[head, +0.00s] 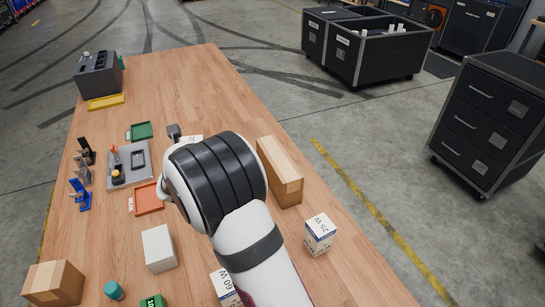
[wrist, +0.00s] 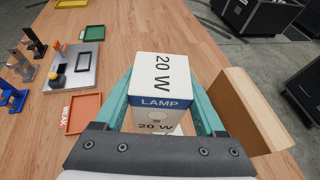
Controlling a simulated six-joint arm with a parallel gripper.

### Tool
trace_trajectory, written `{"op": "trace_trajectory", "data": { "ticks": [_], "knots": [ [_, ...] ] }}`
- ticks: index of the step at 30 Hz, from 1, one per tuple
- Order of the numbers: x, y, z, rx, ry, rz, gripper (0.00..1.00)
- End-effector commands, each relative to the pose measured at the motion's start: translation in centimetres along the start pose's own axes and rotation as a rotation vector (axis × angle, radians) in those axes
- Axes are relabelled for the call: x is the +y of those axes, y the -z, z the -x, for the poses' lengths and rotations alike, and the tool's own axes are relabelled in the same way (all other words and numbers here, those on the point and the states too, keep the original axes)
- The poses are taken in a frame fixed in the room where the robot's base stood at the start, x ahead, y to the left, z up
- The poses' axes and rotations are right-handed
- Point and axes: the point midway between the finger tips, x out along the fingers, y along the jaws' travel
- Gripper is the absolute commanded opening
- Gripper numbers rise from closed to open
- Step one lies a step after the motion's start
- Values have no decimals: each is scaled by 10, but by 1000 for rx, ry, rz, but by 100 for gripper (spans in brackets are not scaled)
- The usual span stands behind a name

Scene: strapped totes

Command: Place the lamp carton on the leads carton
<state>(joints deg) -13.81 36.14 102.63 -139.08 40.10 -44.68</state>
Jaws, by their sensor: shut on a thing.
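My gripper (wrist: 160,112) is shut on the lamp carton (wrist: 160,78), a white box with a blue LAMP band and "20 W" print. Its teal fingers press on the left and right sides. In the head view my arm hides most of the gripper and the held carton. I cannot read a leads label on any box. A long brown carton (head: 284,175) lies right of my wrist; it also shows right of the gripper in the wrist view (wrist: 245,112). Another brown carton (head: 53,284) stands at the lower left, and a plain white box (head: 158,248) near it.
A 25 W carton (head: 320,234) and a 60 W carton (head: 224,287) stand near the front right. An orange tray (head: 148,199), a grey fixture (head: 130,166) and a green tray (head: 139,131) are to the left. The table's far middle is clear.

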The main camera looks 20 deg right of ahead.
Motion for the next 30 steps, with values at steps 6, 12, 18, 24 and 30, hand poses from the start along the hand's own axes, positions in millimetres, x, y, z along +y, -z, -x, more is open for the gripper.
{"op": "trace_trajectory", "data": {
  "ticks": [6,12,18,24,30],
  "knots": [
    [-157,-43,-8,0,233,-99,14],
    [-277,-64,13,0,406,-175,14],
    [-328,-70,30,0,481,-207,14],
    [-294,-54,-3,4,482,-207,14],
    [-248,-37,-45,1,484,-209,14]
  ]
}}
